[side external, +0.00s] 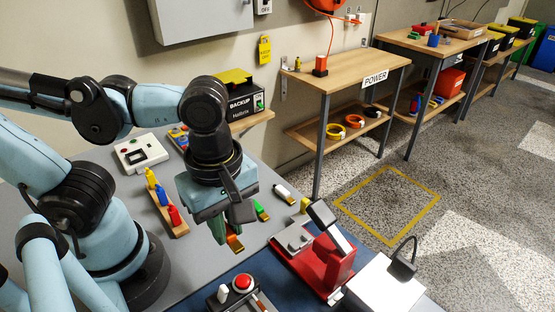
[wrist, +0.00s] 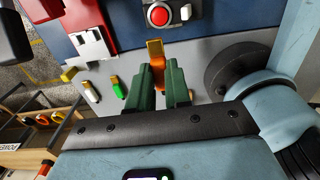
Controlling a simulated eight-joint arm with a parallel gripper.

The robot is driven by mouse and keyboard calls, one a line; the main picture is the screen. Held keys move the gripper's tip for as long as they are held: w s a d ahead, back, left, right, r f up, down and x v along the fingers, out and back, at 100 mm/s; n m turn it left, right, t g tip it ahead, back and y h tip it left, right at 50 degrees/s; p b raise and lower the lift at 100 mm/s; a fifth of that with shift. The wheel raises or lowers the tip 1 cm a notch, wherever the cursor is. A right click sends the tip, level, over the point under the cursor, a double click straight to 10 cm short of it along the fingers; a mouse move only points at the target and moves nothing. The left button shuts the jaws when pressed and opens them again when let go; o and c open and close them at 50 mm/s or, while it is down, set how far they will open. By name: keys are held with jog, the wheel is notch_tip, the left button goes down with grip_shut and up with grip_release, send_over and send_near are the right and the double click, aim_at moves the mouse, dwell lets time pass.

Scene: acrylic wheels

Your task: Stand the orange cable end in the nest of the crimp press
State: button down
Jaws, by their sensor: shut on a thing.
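The orange cable end (wrist: 156,54) has an orange body and a flat gold-coloured tip. My gripper (wrist: 160,80) is shut on it, with one green finger on each side of the body. In the side external view the cable end (side external: 235,243) hangs tip-down below my gripper (side external: 228,230), partly hidden by the fingers. The crimp press (side external: 318,258), red with grey parts, stands to the right of my gripper, apart from it. It also shows at the upper left of the wrist view (wrist: 95,22). I cannot make out its nest clearly.
A green cable end (side external: 261,211) and a white one (side external: 284,192) lie loose on the grey table. A wooden rack (side external: 172,213) holds yellow, blue and red ones at the left. A red-button box (side external: 242,284) sits in front on the blue mat.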

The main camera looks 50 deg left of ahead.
jog(key=w+f, duration=0.2)
jog(key=w, duration=1)
jog(key=shift+w+d+f, duration=0.15)
jog(key=shift+w, duration=0.25)
send_over(290, 234)
jog(key=shift+f, duration=2.5)
jog(key=shift+f, duration=0.95)
dwell(0.8)
jog(key=c, duration=1)
grip_release()
jog(key=shift+r, duration=0.1)
